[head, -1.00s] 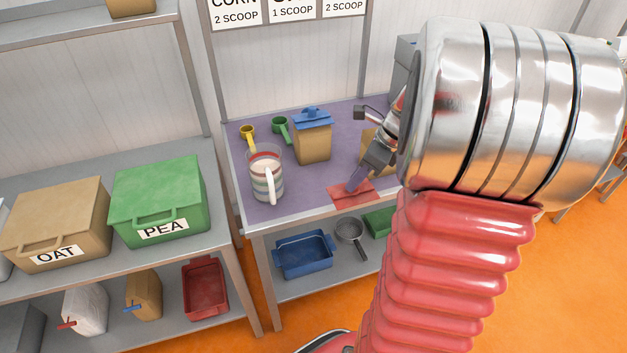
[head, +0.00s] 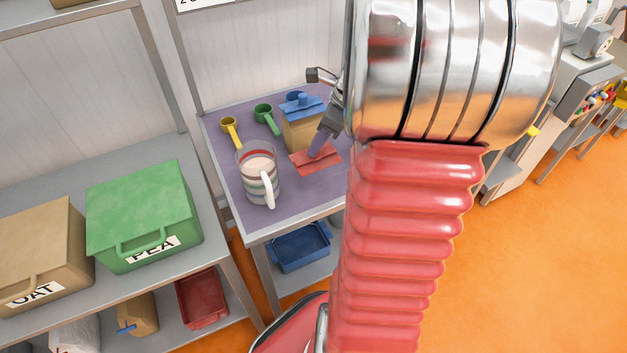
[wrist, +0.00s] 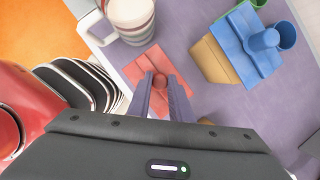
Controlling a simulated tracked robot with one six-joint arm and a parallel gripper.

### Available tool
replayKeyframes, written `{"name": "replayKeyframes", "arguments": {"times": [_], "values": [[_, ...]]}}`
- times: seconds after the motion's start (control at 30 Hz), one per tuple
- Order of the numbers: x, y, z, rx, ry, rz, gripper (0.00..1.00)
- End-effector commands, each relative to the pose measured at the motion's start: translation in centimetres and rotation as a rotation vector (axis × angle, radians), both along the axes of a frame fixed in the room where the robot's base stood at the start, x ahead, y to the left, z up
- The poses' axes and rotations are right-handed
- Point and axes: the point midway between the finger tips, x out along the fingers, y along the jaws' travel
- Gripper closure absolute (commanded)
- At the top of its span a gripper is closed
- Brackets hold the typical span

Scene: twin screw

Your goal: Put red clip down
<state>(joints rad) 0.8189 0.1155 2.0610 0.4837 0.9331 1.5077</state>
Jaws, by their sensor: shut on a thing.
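The red clip (head: 316,160) is a flat red piece, low over the purple tabletop (head: 226,155), between the striped mug and a tan bag with a blue clip. It also shows in the wrist view (wrist: 148,62), with a round knob between my fingertips. My gripper (head: 319,149) points down and is shut on the red clip; in the wrist view its two purple-grey fingers (wrist: 161,84) sit either side of the knob. I cannot tell whether the clip touches the table. My arm hides the table's right part.
A striped mug (head: 258,178) stands to the left of the clip. The tan bag (head: 300,130) with its blue clip (head: 302,103) stands close behind. A yellow scoop (head: 229,130) and a green scoop (head: 265,118) lie farther back. Purple table near the front edge is clear.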

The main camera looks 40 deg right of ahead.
Motion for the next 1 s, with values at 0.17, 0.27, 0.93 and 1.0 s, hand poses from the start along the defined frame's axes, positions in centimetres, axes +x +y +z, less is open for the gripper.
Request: {"name": "replayKeyframes", "arguments": {"times": [0.17,0.27,0.93,1.0], "values": [[-0.5,-0.7,0.0,0.0,0.0,-0.02,1.0],[-0.7,-0.9,-0.2,0.0,0.0,-0.025,1.0],[-0.8,-1.1,-6.3,0.0,-0.001,-0.03,1.0],[-0.8,-1.1,-6.3,0.0,-0.001,-0.03,1.0]]}}
